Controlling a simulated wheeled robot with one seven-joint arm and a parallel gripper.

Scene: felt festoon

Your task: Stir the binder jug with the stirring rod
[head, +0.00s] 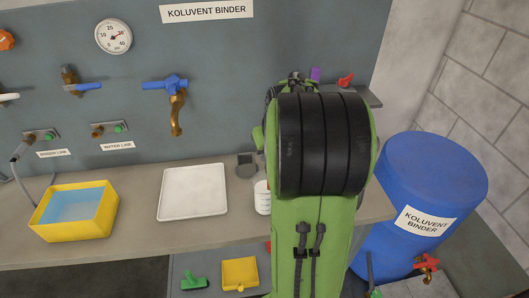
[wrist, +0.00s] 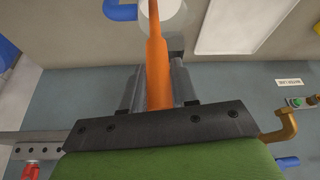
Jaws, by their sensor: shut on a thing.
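The stirring rod (wrist: 157,55) is orange and stands out between the fingers of my gripper (wrist: 157,88) in the wrist view. My gripper is shut on it. A whitish round vessel, likely the binder jug (wrist: 175,14), shows behind the rod at the top of the wrist view. In the head view the white jug (head: 262,198) stands on the bench, mostly hidden behind my green and black arm. The rod's far end leaves the wrist view, so I cannot tell whether it is inside the jug. My gripper is hidden in the head view.
A yellow tub of blue liquid (head: 75,208) stands further left. A blue tap (head: 172,85) juts from the wall panel. A blue drum (head: 425,190) stands at right.

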